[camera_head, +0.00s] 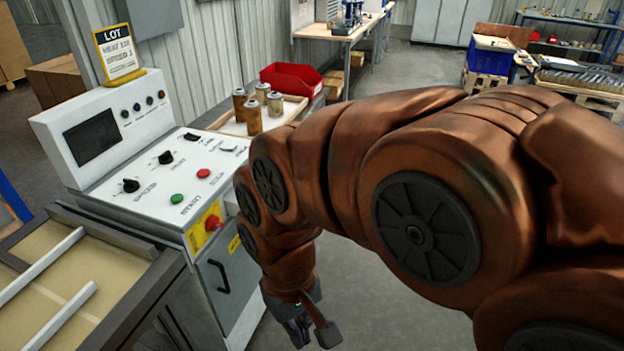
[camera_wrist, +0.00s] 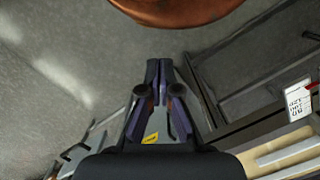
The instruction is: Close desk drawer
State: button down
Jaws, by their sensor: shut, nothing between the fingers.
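The white control desk (camera_head: 150,165) stands at the left in the head view, with a sloped panel of knobs and buttons. Its front has a grey panel with a black bar handle (camera_head: 222,277), below a red knob on a yellow plate. I cannot tell from this angle whether this is the drawer or how far any drawer stands out. My arm hides part of the desk's right side. My gripper (camera_head: 298,332) points down, to the right of the handle and apart from it. In the wrist view my gripper (camera_wrist: 158,68) is shut and empty, above grey floor.
A framed table with light rails (camera_head: 45,265) stands at the front left. Behind the desk, a tray holds several cartridges (camera_head: 252,112) beside a red bin (camera_head: 291,80). A lot sign (camera_head: 118,52) stands on the desk. Open floor (camera_head: 375,280) lies right of my gripper.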

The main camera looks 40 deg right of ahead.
jog(key=w+d+r+m+t+y, duration=0.1)
jog(key=w+d+m, duration=0.1)
jog(key=w+m, duration=0.35)
jog(key=w+d+r+m, duration=0.1)
jog(key=w+d+m, duration=0.1)
jog(key=w, duration=0.7)
jog(key=w+d+m+t, duration=0.1)
jog(key=w+d+m, duration=0.3)
jog(key=d, duration=0.3)
jog(key=w+d+f+m+t+y+b, duration=0.1)
jog(key=w+d+m, duration=0.4)
jog(key=w+d, duration=0.1)
jog(key=w+d+m+t, duration=0.1)
jog(key=w+d+m, duration=0.4)
jog(key=d, duration=0.3)
jog(key=shift+w+f+m+y+b, duration=0.25)
jog(key=shift+w+f+y+b, duration=0.05)
jog(key=shift+w, duration=0.2)
jog(key=w+d+f+m+t, duration=0.1)
jog(key=d+f+m, duration=0.1)
jog(key=d+m, duration=0.35)
jog(key=d+f+m+t, duration=0.1)
jog(key=d+f+m, duration=0.1)
jog(key=d, duration=0.7)
jog(key=p+x, duration=0.1)
jog(key=x, duration=0.8)
jog(key=shift+f+p, duration=0.25)
jog(key=shift+p, duration=0.1)
jog(key=shift+n, duration=0.25)
